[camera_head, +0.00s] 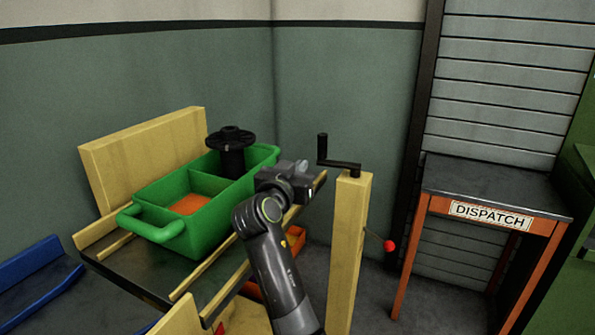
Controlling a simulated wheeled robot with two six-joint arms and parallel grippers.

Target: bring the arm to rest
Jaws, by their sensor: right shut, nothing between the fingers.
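My right arm comes up from the bottom middle. Its gripper (303,172) is shut and empty, in the air at the right end of the green tote. It appears apart from the wooden post beside it. My left gripper is not in view.
The green tote (165,226) stands on a dark bench with wooden rails; a black spool (232,158) stands upright in its far compartment. A wooden post (347,245) with a black crank (338,160) and red-knobbed lever (389,245) is close on the right. The dispatch table (490,190) stands farther right.

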